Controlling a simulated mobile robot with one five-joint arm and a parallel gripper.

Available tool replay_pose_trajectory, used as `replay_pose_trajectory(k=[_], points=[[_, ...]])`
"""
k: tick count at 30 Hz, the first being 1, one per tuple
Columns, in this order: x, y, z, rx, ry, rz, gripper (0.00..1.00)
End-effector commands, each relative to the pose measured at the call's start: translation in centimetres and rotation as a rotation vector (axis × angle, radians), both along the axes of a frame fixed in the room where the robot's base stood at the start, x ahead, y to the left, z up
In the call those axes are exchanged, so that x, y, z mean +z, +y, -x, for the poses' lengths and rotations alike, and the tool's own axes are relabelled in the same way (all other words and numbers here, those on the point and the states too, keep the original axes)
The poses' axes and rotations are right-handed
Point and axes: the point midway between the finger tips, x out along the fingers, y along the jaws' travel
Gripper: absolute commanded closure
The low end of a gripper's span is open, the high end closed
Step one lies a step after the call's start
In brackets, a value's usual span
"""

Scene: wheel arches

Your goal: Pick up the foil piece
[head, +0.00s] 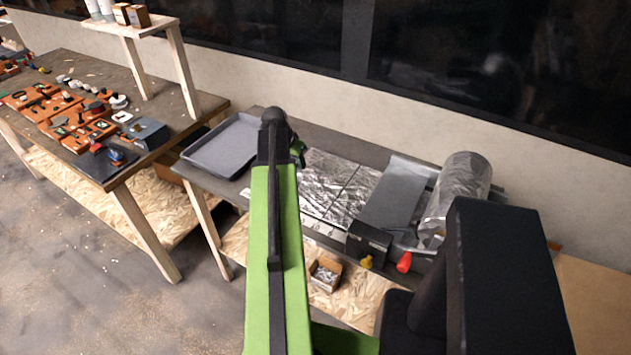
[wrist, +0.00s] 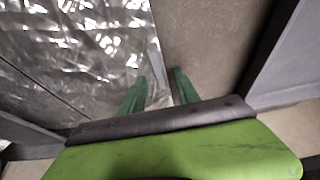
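The foil (head: 325,180) lies flat and crinkled on the grey bench, with a dark line across it dividing it into pieces. In the wrist view the shiny foil (wrist: 75,45) fills the left side, and its right edge runs toward my gripper. My gripper (wrist: 160,92) has two green fingers standing apart near that edge, one over the foil side and one over bare bench. A thin pale strip shows between them; I cannot tell whether it is foil or whether the fingers touch it. In the head view my gripper (head: 299,152) is mostly hidden behind my arm.
A grey tray (head: 190,157) sits left of the foil; its wall (wrist: 292,65) seems to show at the wrist view's right. A foil roll (head: 462,185) and a grey plate (head: 393,195) stand to the right. A cluttered table (head: 160,85) is at far left.

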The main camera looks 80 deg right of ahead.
Motion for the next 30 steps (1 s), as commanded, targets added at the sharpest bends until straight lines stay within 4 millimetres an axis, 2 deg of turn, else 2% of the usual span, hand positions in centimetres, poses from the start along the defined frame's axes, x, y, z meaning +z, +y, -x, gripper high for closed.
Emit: replay_pose_trajectory(k=[2, 9, 23, 26, 30], points=[[0.1, 0.0, 0.0, 0.000, 0.000, 0.000, 0.68], [0.1, 0.0, 0.0, 0.000, 0.001, 0.000, 1.00], [0.2, 0.0, 0.1, -0.002, 0.001, 0.000, 1.00], [0.9, 0.0, 0.1, -0.002, 0.001, 0.000, 1.00], [3.1, 0.0, 0.1, 0.000, 0.001, 0.000, 1.00]])
